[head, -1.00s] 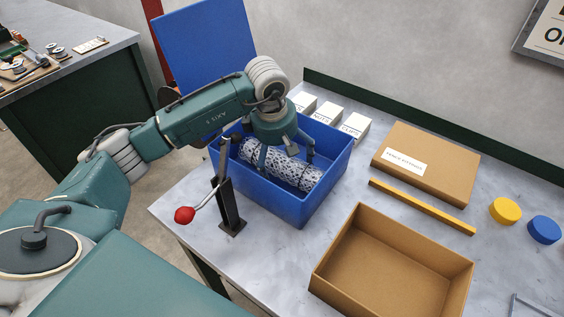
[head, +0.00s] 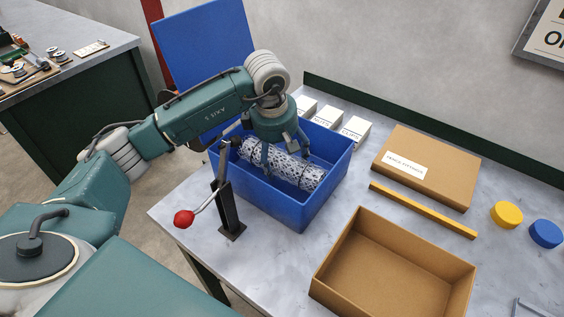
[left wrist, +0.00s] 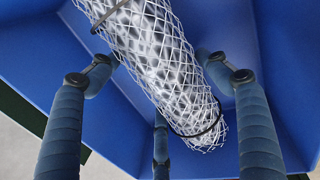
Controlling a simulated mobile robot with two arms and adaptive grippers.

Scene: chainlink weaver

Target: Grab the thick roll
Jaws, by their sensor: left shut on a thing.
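The thick roll (head: 309,177) is a silvery wire-mesh cylinder. It lies slantwise inside the open blue bin (head: 300,213). My left gripper (head: 285,160) is over the middle of the roll, pointing down into the bin, and is shut on it. In the left wrist view the roll (left wrist: 155,65) runs between the fingers, with dark ties around it. The gripper (left wrist: 157,82) has its fingers on both sides of the mesh there. The roll's underside is hidden. My right gripper is out of view.
A black post with a red-knobbed lever (head: 184,219) stands close in front of the bin. An open cardboard box (head: 340,285), a closed carton (head: 440,165) and a yellow bar (head: 425,211) are to the right. White boxes (head: 355,129) stand behind the bin.

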